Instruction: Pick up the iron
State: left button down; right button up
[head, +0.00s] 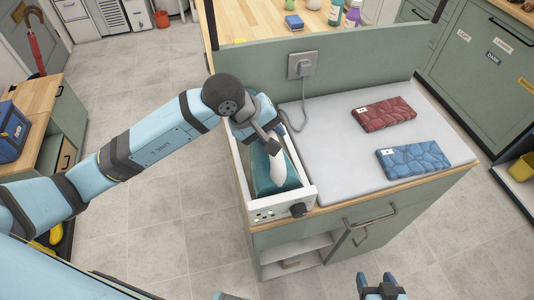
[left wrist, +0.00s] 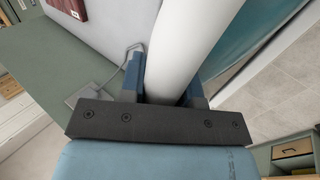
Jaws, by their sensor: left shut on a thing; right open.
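The iron shows a white handle and a teal body (head: 262,178) in the head view. It is at the white ironing station (head: 283,211) on the left end of the counter. My left gripper (head: 268,143) is shut on the white handle, which also runs between its fingers in the left wrist view (left wrist: 185,45). The gripper and wrist hide part of the iron in the head view. I cannot tell whether the iron is clear of the station. My right gripper (head: 379,282) is open and empty at the bottom edge, in front of the counter.
A red folded towel (head: 384,113) and a blue folded towel (head: 413,160) lie on the grey ironing surface (head: 330,165). A cord runs from a wall socket (head: 302,65) down behind the station. A green panel (head: 350,62) stands along the back.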

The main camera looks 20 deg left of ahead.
pick_arm(q)
jog(key=shift+r, duration=0.1)
notch_tip(320, 180, up, 20)
jog(key=b, duration=0.1)
jog(key=shift+b, duration=0.3)
dwell(0.3)
